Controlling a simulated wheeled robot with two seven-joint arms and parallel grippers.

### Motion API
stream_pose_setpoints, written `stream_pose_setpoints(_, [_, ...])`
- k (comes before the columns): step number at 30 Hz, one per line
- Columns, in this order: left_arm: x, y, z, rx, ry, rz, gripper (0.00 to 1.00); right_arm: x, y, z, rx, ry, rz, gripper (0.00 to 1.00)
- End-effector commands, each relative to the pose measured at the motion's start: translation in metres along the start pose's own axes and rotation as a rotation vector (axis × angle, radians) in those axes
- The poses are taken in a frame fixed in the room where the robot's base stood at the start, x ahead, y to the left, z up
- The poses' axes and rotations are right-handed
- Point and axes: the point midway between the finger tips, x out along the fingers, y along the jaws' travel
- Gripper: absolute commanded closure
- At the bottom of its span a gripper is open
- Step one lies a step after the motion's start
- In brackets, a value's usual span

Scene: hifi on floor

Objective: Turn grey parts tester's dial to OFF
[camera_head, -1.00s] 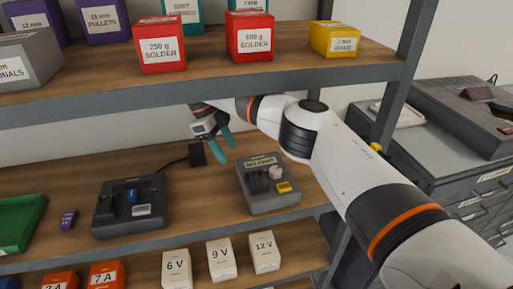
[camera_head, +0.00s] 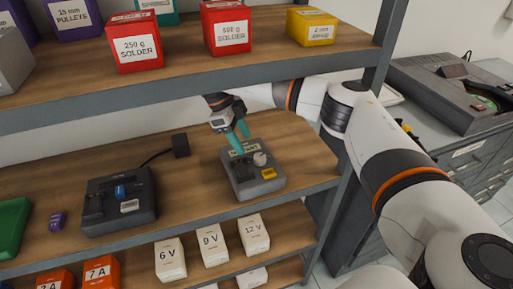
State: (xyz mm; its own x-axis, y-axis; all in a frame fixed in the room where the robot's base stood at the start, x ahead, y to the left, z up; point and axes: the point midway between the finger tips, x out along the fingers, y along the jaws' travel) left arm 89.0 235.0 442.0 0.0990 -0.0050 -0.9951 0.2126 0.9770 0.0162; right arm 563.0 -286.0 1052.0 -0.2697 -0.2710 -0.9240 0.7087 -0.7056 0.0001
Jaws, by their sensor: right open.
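The grey parts tester (camera_head: 252,172) sits on the middle shelf, right of centre. It has a pale round dial (camera_head: 260,158) on its top face, a yellow label at its front and a label along its back edge. The dial's setting is too small to read. My right gripper (camera_head: 239,142) has teal fingers that point down, spread apart, over the back edge of the tester, behind and left of the dial. It is open and I see nothing between the fingers. My left gripper is out of view.
A dark device with a blue knob (camera_head: 120,192) stands left of the tester, with a cable to a black plug (camera_head: 180,145). White boxes (camera_head: 212,245) stand on the lower shelf. Bare wood lies between the two devices.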

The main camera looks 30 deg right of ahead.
Motion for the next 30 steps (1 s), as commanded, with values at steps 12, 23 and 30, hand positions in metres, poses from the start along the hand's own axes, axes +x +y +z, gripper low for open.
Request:
stream_pose_setpoints(12, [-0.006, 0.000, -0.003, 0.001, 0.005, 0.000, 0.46, 0.052, 0.000, 0.022, 0.000, -0.001, -0.002, 0.46])
stream_pose_setpoints(23, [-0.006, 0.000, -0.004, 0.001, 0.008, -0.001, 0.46, 0.059, 0.000, 0.022, 0.001, 0.000, 0.000, 0.46])
stream_pose_setpoints(30, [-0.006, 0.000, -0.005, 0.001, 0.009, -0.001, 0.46, 0.059, 0.000, 0.022, 0.001, 0.000, 0.000, 0.79])
